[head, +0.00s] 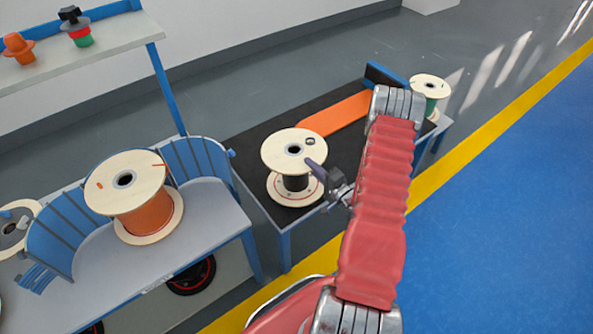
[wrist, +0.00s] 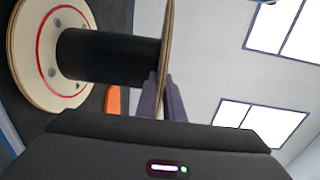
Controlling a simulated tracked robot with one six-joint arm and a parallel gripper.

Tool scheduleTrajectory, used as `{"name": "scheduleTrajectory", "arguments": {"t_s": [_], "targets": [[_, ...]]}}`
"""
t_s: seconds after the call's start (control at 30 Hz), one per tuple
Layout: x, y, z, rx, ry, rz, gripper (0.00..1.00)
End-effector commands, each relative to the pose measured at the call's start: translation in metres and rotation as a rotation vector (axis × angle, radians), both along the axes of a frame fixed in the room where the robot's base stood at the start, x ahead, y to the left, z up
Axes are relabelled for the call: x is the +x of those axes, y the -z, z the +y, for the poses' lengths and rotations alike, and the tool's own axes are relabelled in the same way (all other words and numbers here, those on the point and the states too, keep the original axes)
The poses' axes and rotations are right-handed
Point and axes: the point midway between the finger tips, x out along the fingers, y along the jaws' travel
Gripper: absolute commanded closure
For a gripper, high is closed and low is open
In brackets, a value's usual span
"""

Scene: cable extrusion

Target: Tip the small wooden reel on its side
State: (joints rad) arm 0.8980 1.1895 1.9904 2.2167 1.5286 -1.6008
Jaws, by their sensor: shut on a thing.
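The small wooden reel (head: 288,144) stands upright on the black-topped table in the head view. It has pale round flanges and a black core. The wrist view shows the reel's black core (wrist: 105,56) and its lower flange with a red ring (wrist: 24,52). My gripper (head: 317,169) is at the right rim of the upper flange. In the wrist view my gripper's two purple-grey fingers (wrist: 164,98) are shut on the edge of that upper flange, one on each side. The lower flange appears to rest flat on the table.
An orange strip (head: 336,114) lies behind the reel on the black table (head: 253,140). Another reel with a green core (head: 430,86) stands at the far right end. A larger reel of orange cable (head: 147,216) stands on the grey bench to the left, beside blue curved slats (head: 196,160).

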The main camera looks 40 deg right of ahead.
Motion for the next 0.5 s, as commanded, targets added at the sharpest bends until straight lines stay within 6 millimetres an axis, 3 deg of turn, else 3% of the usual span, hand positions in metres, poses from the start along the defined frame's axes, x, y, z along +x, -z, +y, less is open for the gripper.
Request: {"name": "scheduleTrajectory", "arguments": {"t_s": [0.5], "targets": [[0.015,-0.017,0.000,-0.003,0.000,0.064,1.00]]}}
